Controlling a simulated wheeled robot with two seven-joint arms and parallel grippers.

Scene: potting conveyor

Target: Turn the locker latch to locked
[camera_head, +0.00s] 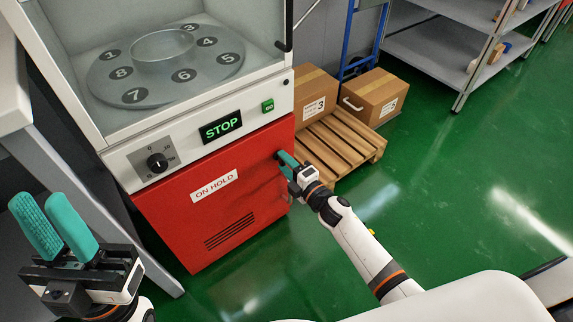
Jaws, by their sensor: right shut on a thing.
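The red locker door (205,230) is below the machine's control panel and carries an ON HOLD label (214,186). My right gripper (281,156) is at the door's upper right edge. It is shut on the latch there, and its teal fingers hide most of the latch, so I cannot tell which way it is turned. My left gripper (70,226) is at the lower left, open and empty, with its teal fingers pointing up, apart from the door.
Above the door are a black dial (157,162), a STOP display (220,127) and a glass-walled chamber with a numbered disc (115,78). Green floor (460,180) is clear at right.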

